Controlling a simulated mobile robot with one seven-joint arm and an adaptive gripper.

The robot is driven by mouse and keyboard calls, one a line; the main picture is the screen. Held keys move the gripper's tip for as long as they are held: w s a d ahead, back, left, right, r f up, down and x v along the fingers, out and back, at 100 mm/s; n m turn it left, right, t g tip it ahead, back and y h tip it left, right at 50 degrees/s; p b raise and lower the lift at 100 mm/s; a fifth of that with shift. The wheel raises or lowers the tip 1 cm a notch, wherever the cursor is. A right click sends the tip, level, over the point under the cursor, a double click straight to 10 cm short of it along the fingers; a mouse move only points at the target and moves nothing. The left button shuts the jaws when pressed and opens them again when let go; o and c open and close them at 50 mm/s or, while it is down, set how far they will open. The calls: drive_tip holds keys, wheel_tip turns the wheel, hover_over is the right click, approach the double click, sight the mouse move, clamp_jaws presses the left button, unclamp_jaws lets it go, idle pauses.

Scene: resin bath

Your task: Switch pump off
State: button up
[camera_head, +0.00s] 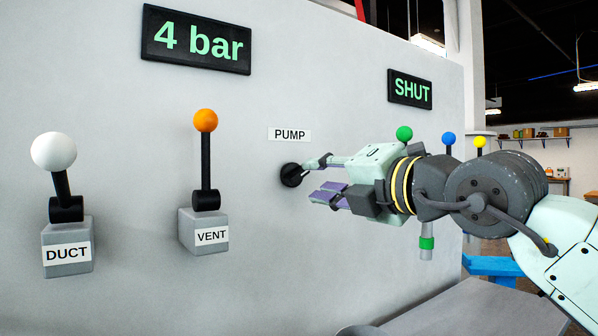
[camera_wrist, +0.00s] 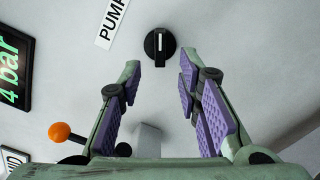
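In the wrist view the knob (camera_wrist: 160,46) shows a raised grip bar with a white mark. My gripper (camera_head: 318,178) is open and faces the knob from the right. In the wrist view its purple-padded fingers (camera_wrist: 159,72) stand wide apart, with the knob ahead between the tips. Nothing is between the fingers, and I see no contact with the knob.
Left of the knob are the VENT lever (camera_head: 206,155) with an orange ball and the DUCT lever (camera_head: 58,175) with a white ball. Displays read "4 bar" (camera_head: 196,41) and "SHUT" (camera_head: 410,89). Green (camera_head: 404,133), blue (camera_head: 449,138) and yellow (camera_head: 480,142) balls show behind my gripper.

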sight(299, 177)
drive_tip(key=p+x, duration=0.1)
drive_tip(key=x, duration=0.5)
drive_tip(key=shift+a, duration=0.1)
drive_tip(key=shift+c, duration=0.2)
clamp_jaws()
